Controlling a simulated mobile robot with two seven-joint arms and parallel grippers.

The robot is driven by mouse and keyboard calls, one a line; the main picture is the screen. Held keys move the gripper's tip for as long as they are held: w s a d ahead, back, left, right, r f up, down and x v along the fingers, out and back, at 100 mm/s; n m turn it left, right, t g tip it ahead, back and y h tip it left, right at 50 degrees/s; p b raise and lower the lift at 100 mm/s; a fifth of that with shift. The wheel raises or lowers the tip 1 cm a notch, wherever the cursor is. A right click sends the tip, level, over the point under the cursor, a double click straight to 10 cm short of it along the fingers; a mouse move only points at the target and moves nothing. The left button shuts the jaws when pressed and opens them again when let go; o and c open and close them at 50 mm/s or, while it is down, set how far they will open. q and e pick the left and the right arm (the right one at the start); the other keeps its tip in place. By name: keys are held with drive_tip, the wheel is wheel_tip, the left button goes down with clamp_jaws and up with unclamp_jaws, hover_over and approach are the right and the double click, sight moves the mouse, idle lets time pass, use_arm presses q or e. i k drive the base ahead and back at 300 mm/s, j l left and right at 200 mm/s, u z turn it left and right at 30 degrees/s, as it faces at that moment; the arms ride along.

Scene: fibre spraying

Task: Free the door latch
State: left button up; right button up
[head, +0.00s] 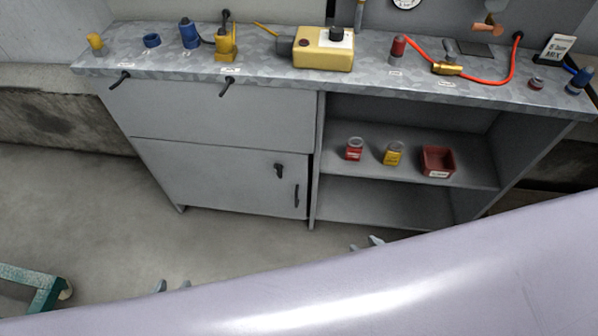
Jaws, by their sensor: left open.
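The grey cabinet door (215,175) is at the lower left of the bench and looks closed. A small dark latch (279,170) sits near its upper right corner. A dark vertical handle (297,195) is just below and to the right of the latch. My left gripper (172,286) shows only its fingertips, apart, low in front of the cabinet, away from the latch. My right gripper (367,243) shows only its fingertips, low in front of the open shelves. A pale purple surface hides the rest of both grippers, and I cannot tell whether the right one is open.
The bench top (265,72) carries a yellow box (322,50), a red hose (490,80) and small fittings. Two hooks hang at its front edge. The open shelf holds a red jar (354,149), a yellow jar (393,154) and a red bin (437,160). A green frame (35,285) stands lower left.

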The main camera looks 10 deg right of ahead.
sight(278, 168)
drive_tip(key=i+j+z, duration=0.15)
drive_tip(key=j+z, duration=0.15)
drive_tip(key=i+j+z, duration=0.1)
drive_tip(key=j+z, duration=0.2)
drive_tip(key=i+j, duration=0.1)
drive_tip(key=j, duration=0.35)
drive_tip(key=i+j+z, duration=0.1)
drive_tip(key=j, duration=0.35)
drive_tip(key=i+j, duration=0.1)
drive_tip(key=j, duration=0.35)
drive_tip(key=i+j+z, duration=0.1)
drive_tip(key=j, duration=0.4)
